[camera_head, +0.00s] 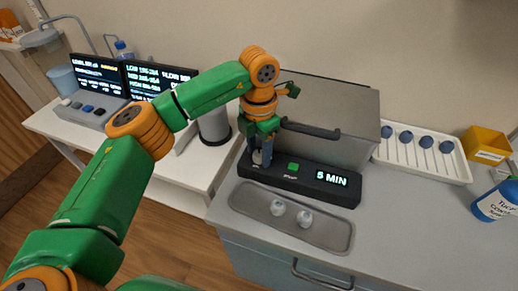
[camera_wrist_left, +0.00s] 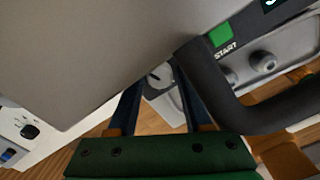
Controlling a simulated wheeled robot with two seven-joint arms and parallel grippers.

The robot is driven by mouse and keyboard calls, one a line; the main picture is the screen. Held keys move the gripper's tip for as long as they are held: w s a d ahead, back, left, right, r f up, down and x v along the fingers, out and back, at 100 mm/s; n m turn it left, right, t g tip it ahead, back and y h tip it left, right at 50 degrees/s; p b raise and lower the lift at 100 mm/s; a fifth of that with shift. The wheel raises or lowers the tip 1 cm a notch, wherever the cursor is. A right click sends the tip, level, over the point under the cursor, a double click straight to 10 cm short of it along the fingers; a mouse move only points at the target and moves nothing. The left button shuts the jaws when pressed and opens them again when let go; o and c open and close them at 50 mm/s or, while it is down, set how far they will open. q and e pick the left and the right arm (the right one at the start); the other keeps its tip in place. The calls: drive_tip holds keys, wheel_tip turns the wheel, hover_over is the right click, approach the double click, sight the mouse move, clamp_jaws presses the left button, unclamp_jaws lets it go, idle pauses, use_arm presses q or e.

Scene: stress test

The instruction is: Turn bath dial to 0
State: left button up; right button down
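The bath's black control panel (camera_head: 300,180) has a green START button (camera_head: 293,166) and a display (camera_head: 332,178) reading 5 MIN. The grey dial (camera_head: 257,157) is at the panel's left end. My left gripper (camera_head: 261,155) points down at this end from above. In the left wrist view, the dial (camera_wrist_left: 159,76) shows between the two parted blue fingers (camera_wrist_left: 160,78); I cannot tell whether they touch it. The dial's setting is too small to read and partly covered. My right gripper is not in view.
The bath's grey lid (camera_head: 340,105) with its black handle (camera_head: 310,130) stands close behind the gripper. A grey tray (camera_head: 325,228) with two pale round pieces lies in front. A white rack (camera_head: 440,165) with several blue-topped items, a yellow box (camera_head: 485,146) and a blue bottle (camera_head: 496,202) are right.

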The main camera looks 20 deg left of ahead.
sight(259, 154)
use_arm(q)
wheel_tip(259, 154, up, 7)
drive_tip(key=shift+r+b, duration=0.1)
drive_tip(key=shift+b, duration=0.3)
